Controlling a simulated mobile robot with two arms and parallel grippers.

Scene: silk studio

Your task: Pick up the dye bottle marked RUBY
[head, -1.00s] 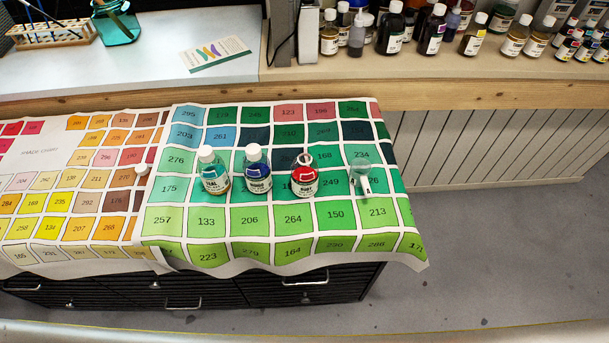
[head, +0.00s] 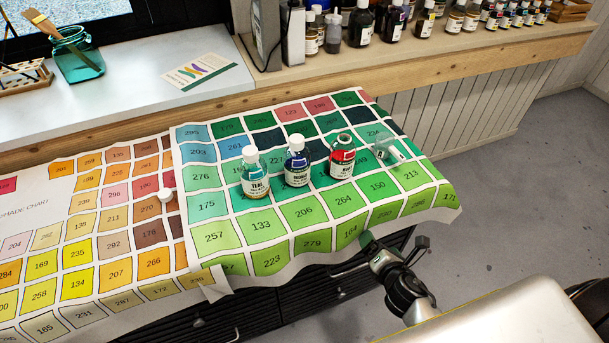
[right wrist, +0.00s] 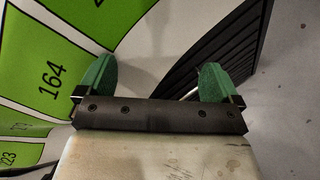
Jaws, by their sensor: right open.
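The RUBY dye bottle (head: 342,160), with red contents and a white label, stands upright on the green shade chart (head: 302,213). It is the rightmost of three bottles, and its neck looks uncapped. The INDIGO bottle (head: 296,163) and the TEAL bottle (head: 255,175), both white-capped, stand to its left. My right gripper (head: 394,246) is in front of the table's near edge, below and right of the RUBY bottle and apart from it. In the right wrist view its green-padded fingers (right wrist: 154,78) are spread, with nothing between them. My left gripper is out of view.
A small clear item (head: 384,152) with white parts lies right of the RUBY bottle. A white cap (head: 165,194) lies on the chart at left. Dark drawers (head: 300,297) are under the table. Several bottles (head: 425,22) line the back shelf.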

